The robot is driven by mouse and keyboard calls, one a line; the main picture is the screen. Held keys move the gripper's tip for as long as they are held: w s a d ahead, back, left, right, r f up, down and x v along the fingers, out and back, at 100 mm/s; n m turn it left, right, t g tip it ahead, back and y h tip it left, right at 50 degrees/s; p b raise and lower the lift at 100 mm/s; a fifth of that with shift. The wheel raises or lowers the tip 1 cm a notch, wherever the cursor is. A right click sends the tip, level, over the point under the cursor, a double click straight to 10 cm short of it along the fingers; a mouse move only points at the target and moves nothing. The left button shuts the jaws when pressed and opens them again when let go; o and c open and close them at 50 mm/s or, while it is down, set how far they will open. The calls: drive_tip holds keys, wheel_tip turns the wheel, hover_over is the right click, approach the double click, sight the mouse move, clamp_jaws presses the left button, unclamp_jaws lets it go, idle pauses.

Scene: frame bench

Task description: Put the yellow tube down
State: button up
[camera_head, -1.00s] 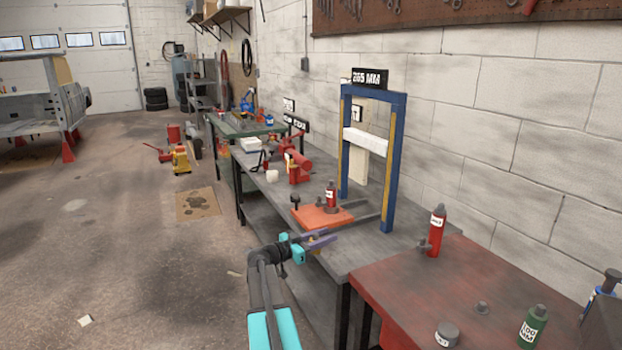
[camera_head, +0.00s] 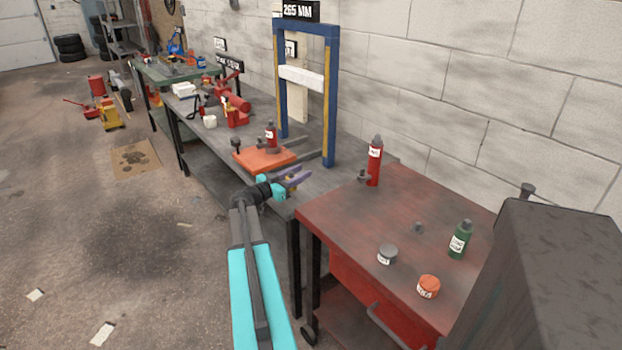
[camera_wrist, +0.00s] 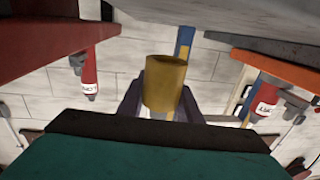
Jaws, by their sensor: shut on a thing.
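The yellow tube (camera_wrist: 165,85) is between the fingers of my gripper in the wrist view, a dull yellow cylinder with its rounded end showing. My gripper (camera_wrist: 160,102) is shut on it. In the head view my gripper (camera_head: 290,183) is over the front edge of the grey bench (camera_head: 345,160), just in front of the orange plate (camera_head: 265,158). The tube is mostly hidden or too small to make out there. I cannot tell how high above the bench it is held.
A blue press frame (camera_head: 329,100) stands on the grey bench behind the orange plate, which bears a red bottle (camera_head: 271,136). To the right, a red cabinet top (camera_head: 400,215) carries another red bottle (camera_head: 374,163), a green bottle (camera_head: 460,241), a grey tin (camera_head: 387,255) and an orange tin (camera_head: 428,287).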

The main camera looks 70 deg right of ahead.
drive_tip(key=s+d, duration=0.3)
drive_tip(key=shift+s+f+p, duration=0.15)
drive_tip(key=shift+s+p, duration=0.15)
drive_tip(key=shift+f, duration=0.1)
drive_tip(key=shift+f+p, duration=0.35)
drive_tip(key=shift+f, duration=1.25)
drive_tip(key=shift+f+b, duration=0.25)
drive_tip(key=shift+b, duration=0.1)
drive_tip(key=o, duration=1.2)
drive_tip(key=shift+r+p, duration=0.25)
drive_tip(key=shift+p, duration=0.1)
